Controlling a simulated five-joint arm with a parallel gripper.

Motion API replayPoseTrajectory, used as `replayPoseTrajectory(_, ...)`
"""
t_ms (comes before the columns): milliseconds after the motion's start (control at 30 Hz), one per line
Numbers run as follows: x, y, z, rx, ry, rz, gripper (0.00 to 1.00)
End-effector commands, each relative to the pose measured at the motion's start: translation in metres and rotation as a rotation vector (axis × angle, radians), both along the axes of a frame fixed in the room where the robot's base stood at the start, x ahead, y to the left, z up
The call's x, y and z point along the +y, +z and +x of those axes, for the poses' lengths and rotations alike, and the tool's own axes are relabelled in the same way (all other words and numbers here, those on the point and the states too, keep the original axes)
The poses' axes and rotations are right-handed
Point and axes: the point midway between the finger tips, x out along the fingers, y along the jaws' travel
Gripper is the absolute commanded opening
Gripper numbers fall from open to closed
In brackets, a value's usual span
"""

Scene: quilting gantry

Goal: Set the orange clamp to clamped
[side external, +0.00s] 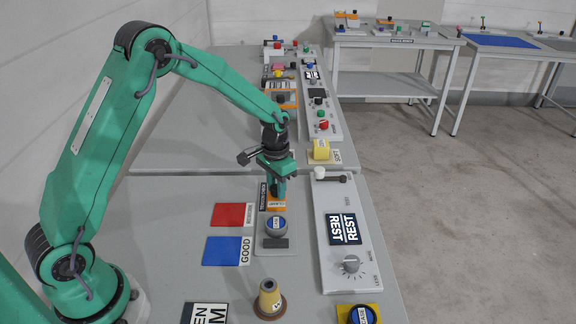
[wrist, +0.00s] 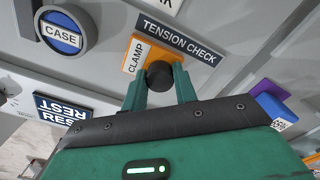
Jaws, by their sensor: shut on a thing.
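The orange clamp plate (wrist: 134,56) carries a CLAMP label beside a TENSION CHECK strip (wrist: 180,39) in the wrist view. A dark round knob (wrist: 160,73) stands at the plate. My gripper (wrist: 160,88) has its two green fingers shut on this knob, one on each side. In the side external view my gripper (side external: 277,190) reaches down to the orange clamp plate (side external: 276,205), and the fingers hide most of the knob. I cannot tell which setting the clamp is in.
A round blue-topped CASE knob (side external: 277,226) sits just in front of the clamp. Red (side external: 233,215) and blue (side external: 228,251) pads lie to the left. A panel with a REST sign (side external: 345,229) and a dial lies to the right. A yellow block (side external: 321,149) stands behind.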

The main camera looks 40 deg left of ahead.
Motion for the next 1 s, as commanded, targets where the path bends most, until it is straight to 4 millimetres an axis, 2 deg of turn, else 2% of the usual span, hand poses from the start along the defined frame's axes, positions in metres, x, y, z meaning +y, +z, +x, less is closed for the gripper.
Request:
replayPoseTrajectory(167, -0.006, 0.001, -0.005, 0.0, -0.002, 0.0, 0.0)
replayPoseTrajectory(500, -0.035, 0.001, -0.034, 0.0, -0.002, 0.0, 0.0)
replayPoseTrajectory(833, -0.038, 0.001, -0.038, 0.006, -0.003, 0.001, 0.0)
replayPoseTrajectory(867, -0.038, 0.001, -0.038, 0.006, -0.004, 0.001, 0.32)
replayPoseTrajectory(933, -0.038, 0.001, -0.038, 0.006, -0.004, 0.001, 0.46)
replayPoseTrajectory(967, -0.038, 0.001, -0.038, 0.005, -0.003, 0.001, 0.5)
replayPoseTrajectory(1000, -0.038, 0.001, -0.038, 0.005, -0.003, 0.001, 0.5)
